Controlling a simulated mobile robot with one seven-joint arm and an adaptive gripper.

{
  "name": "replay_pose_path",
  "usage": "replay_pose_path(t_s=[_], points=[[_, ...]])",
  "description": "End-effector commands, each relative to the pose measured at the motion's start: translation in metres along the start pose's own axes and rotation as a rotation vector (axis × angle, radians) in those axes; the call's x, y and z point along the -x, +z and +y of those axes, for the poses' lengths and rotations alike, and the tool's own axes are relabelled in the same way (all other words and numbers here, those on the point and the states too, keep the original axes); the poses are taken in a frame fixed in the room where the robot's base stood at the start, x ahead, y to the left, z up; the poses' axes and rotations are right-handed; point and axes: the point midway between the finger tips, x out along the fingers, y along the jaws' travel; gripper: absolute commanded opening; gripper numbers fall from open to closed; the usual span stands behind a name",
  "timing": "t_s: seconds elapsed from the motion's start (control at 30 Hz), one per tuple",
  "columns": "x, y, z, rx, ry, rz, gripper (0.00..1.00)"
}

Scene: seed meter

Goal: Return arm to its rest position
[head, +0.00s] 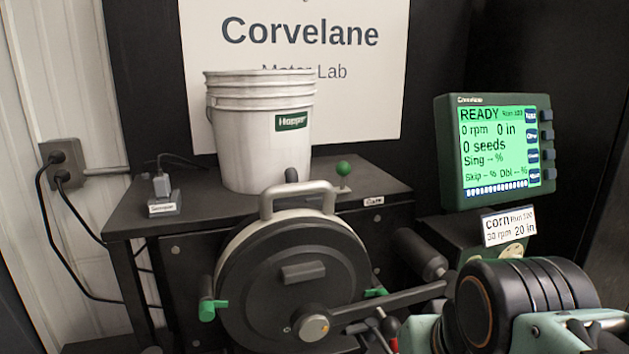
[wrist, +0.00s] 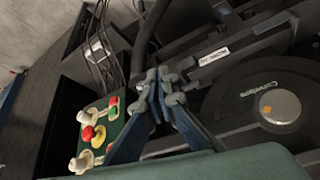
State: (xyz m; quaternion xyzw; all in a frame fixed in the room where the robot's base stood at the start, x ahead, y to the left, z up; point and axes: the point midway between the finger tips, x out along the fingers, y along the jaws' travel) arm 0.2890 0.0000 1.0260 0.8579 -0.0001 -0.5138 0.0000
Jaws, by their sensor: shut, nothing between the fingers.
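My gripper (wrist: 160,85) shows in the wrist view with its two blue-grey fingers shut together and nothing between them. Its tips are left of the round black meter housing (wrist: 250,92) and right of a green control box (wrist: 118,133). In the head view teal and black parts of my arm fill the lower right corner, in front of the bench. My fingertips cannot be made out in that view.
The meter (head: 290,250) has a grey handle and green side knobs. A white bucket (head: 262,135) stands on the black bench (head: 135,213). A monitor (head: 497,150) reads READY, 0 rpm, 0 seeds. Cables (head: 50,215) hang at left. Buttons top the control box.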

Motion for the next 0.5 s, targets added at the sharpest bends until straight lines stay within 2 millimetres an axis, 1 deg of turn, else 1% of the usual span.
replay_pose_path(t_s=[0.03, 0.4, 0.5], points=[[0.025, -0.013, 0.000, 0.000, 0.000, 0.000, 0.00], [0.109, -0.058, 0.000, 0.000, 0.000, 0.000, 0.00], [0.129, -0.069, 0.000, 0.000, 0.000, 0.000, 0.00]])
